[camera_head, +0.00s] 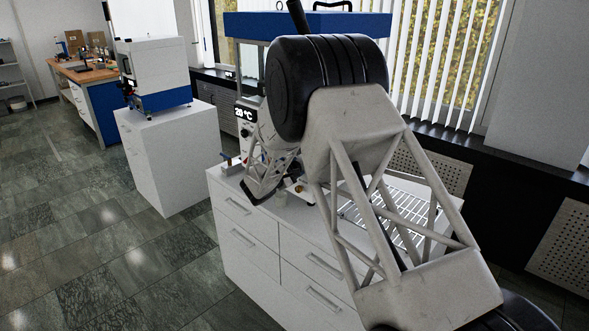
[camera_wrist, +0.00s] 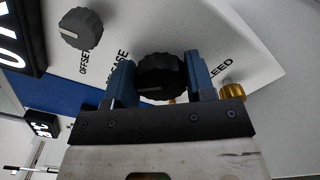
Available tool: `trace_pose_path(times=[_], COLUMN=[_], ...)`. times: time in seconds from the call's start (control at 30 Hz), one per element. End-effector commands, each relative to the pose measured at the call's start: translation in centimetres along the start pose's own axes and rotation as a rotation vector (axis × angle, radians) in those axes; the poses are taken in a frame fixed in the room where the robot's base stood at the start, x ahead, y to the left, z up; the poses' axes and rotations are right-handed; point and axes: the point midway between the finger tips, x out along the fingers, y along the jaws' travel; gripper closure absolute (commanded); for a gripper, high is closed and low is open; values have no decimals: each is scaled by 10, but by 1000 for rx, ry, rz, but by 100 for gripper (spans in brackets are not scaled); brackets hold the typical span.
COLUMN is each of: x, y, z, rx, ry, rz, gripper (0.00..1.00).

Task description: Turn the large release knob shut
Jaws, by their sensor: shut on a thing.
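The large release knob (camera_wrist: 161,77) is black and ridged with a pale pointer line, on a white panel (camera_wrist: 215,38) in the wrist view. The panel label beside it is partly hidden and ends in "EASE". My gripper (camera_wrist: 160,82) has its two blue fingers on either side of the knob and is shut on it. In the head view my arm hides the knob and most of the press (camera_head: 310,24); the dark end of my gripper (camera_head: 253,192) shows low in front of it.
A grey knob marked "OFFSET" (camera_wrist: 81,28) and a brass fitting (camera_wrist: 233,90) lie on either side of my gripper. The press stands on a white drawer cabinet (camera_head: 250,232) beside a wire rack (camera_head: 395,215). Another white-and-blue machine (camera_head: 152,75) stands at left. The floor at left is clear.

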Motion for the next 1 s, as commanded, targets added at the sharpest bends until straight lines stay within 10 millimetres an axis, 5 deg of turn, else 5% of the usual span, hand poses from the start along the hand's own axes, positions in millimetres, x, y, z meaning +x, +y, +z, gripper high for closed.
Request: trace_pose_path(times=[0.6, 1.0], x=[0, 0], y=[-3, -4], z=[-1, -2], rx=[558, 730], ry=[0, 0], rz=[0, 0], gripper=[74, 74])
